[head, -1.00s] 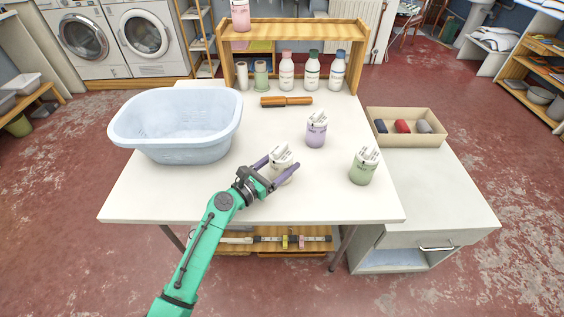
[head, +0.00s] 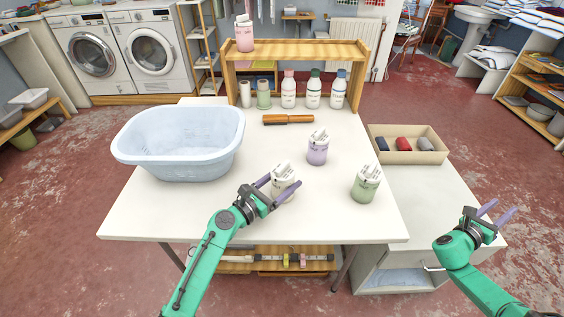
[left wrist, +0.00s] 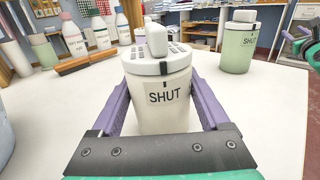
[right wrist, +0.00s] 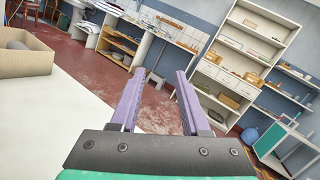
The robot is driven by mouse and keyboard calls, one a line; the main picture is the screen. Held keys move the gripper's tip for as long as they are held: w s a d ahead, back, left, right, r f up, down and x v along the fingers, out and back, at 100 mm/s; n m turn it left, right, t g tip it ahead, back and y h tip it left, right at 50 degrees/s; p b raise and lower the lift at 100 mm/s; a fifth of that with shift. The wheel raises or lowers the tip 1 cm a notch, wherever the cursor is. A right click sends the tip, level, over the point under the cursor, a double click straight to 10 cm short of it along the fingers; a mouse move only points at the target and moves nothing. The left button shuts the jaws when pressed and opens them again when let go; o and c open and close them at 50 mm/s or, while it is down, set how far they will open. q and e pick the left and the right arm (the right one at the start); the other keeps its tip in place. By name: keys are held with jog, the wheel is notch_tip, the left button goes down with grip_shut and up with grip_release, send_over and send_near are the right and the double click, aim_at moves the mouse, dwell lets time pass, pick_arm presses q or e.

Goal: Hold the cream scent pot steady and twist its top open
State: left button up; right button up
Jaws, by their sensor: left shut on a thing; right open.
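The cream scent pot (head: 285,183) stands upright on the white table (head: 140,208), near its front edge. In the left wrist view the cream pot (left wrist: 163,100) shows a "SHUT" label, a vented cream top (left wrist: 157,58) and a raised grip on that top. My left gripper (head: 270,190) is shut on the pot's body, one purple finger on each side; the fingers also show in the left wrist view (left wrist: 163,112). My right gripper (head: 498,214) is open and empty, out to the right beyond the side cabinet; its spread fingers show in the right wrist view (right wrist: 160,90).
A purple pot (head: 318,150) stands behind the cream one, and a green pot (head: 366,184) to its right. A pale blue basket (head: 180,145) fills the table's left. A wooden-handled brush (head: 288,119) lies behind. A cardboard tray (head: 408,151) sits on the cabinet.

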jog(key=w+a+r+m+g+h, duration=0.1)
jog(key=a+r+h, duration=0.15)
jog(key=r, duration=0.75)
jog(key=w+a+r+m+g+h, duration=0.15)
jog(key=r+h, duration=0.25)
jog(key=r, duration=0.6)
jog(key=w+a+f+m+g+y, duration=0.4)
jog(key=w+a+y, duration=0.5)
jog(key=a, duration=0.5)
jog(key=n+t+y, duration=0.1)
jog(key=n+y, duration=0.7)
jog(key=y, duration=0.5)
send_near(283, 165)
jog(key=x, duration=0.8)
jog(key=shift+f, duration=0.35)
